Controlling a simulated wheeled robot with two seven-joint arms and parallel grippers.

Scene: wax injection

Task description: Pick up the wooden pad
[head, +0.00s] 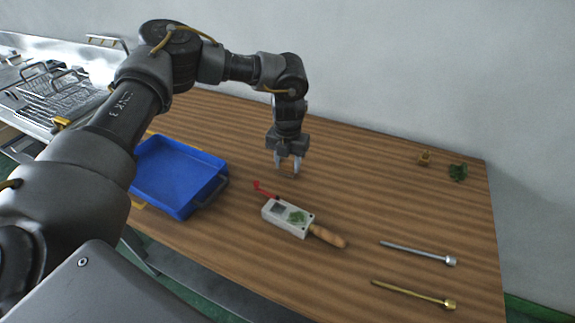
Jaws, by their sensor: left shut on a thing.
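My left gripper (288,164) points down over the middle of the wooden table, behind the white mould. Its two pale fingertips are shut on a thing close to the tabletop. I take this to be the wooden pad, but its outline blends with the brown table grain and is mostly hidden by the fingers. I cannot tell whether it touches the table. My right gripper is not in view.
A blue tray (217,191) stands left of the gripper. A white mould (271,217) with a wooden handle (328,236) lies in front. Silver (415,252) and gold (410,292) rods lie front right; small brass (425,158) and green (458,172) pieces stand back right.

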